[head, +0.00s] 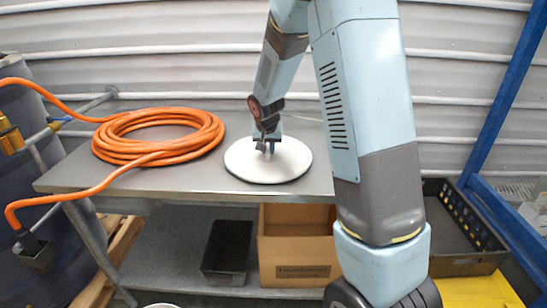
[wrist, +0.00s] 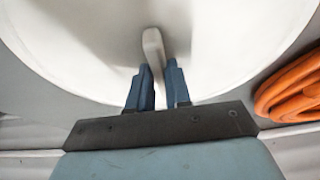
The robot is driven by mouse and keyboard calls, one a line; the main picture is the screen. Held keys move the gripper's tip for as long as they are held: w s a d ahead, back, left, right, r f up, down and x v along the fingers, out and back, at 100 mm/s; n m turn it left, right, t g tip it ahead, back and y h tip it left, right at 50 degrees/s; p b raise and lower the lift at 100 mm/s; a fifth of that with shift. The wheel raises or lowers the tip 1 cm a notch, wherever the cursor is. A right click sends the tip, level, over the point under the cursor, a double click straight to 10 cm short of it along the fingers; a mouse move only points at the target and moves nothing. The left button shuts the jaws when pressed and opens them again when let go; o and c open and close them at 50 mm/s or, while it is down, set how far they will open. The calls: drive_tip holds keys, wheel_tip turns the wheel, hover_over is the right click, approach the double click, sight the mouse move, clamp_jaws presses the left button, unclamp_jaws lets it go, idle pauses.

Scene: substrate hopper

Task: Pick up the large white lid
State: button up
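The large white lid (head: 268,174) is a round disc lying flat on the grey metal table, right of the orange hose. It also fills most of the wrist view (wrist: 80,50), where a pale raised handle (wrist: 153,45) stands at its middle. My gripper (head: 268,150) is over the middle of the lid, pointing down. In the wrist view its two blue fingers (wrist: 161,72) are apart, with the near end of the handle at or between their tips. I cannot tell whether the fingers touch the handle. In the head view my gripper hides most of the handle.
A coiled orange hose (head: 160,133) lies on the table (head: 180,180) left of the lid, its end hanging over the left side. A cardboard box (head: 297,243) and a black bin (head: 228,248) stand on the shelf below. A corrugated wall (head: 180,70) rises behind.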

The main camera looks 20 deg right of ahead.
clamp_jaws()
